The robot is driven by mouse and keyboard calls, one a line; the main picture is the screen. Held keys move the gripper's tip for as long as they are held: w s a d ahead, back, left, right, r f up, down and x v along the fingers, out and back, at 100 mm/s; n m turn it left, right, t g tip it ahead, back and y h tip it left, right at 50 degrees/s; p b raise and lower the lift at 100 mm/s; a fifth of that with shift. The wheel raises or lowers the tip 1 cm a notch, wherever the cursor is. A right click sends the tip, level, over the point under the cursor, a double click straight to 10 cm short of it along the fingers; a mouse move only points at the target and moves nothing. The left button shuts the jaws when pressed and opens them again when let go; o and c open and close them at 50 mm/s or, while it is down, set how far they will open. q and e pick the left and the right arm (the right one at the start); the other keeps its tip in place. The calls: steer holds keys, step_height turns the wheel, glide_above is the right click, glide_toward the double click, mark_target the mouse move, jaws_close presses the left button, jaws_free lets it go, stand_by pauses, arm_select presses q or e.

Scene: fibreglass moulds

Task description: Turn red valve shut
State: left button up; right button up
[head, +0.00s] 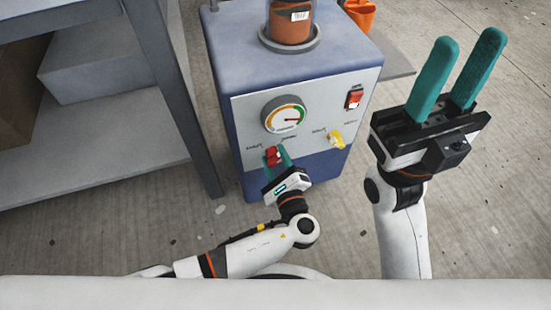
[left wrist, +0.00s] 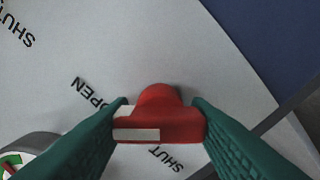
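The red valve (head: 272,156) is on the front panel of the blue and grey machine, below the round gauge. In the left wrist view, its handle (left wrist: 160,125) lies crosswise between my green fingers, with a white mark on its left half. "OPEN" is printed up and left of the handle, "SHUT" just below it. My left gripper (head: 278,157) is at the valve, its fingers against both sides of the handle with no clear gap. My right gripper (head: 470,40) is raised at the right, empty, fingers apart.
The machine (head: 225,60) also carries a gauge (head: 285,116), a red switch (head: 354,99) and a yellow valve (head: 336,139). A container (head: 290,25) stands on top. A grey shelf (head: 100,160) stands at the left.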

arm_select(q)
steer(key=shift+c, duration=1.3)
